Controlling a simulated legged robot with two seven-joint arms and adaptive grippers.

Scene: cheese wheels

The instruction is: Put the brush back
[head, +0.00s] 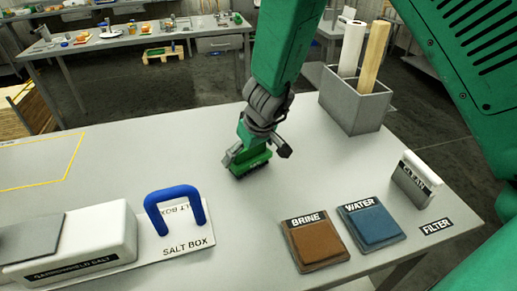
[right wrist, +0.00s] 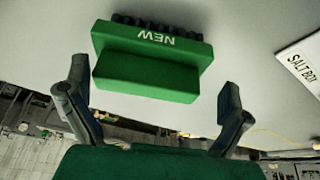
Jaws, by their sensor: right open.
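The brush (head: 252,166) is a green block with dark bristles, lying on the grey table. In the right wrist view the brush (right wrist: 150,62) shows the word "NEW" on its side and a raised green grip. My right gripper (head: 258,153) is open above the brush, and in the head view it partly hides it. In the right wrist view the open fingers (right wrist: 150,98) stand wide to either side with nothing between them, and the brush lies beyond them. My left gripper is not in view.
Brown "BRINE" pad (head: 317,243), blue "WATER" pad (head: 371,226) and a white-topped block marked "CLEAN" (head: 416,180) stand at right. A grey bin (head: 355,102) with rolls stands behind. The salt box (head: 90,240) and a blue handle (head: 175,195) are front left. The middle table is clear.

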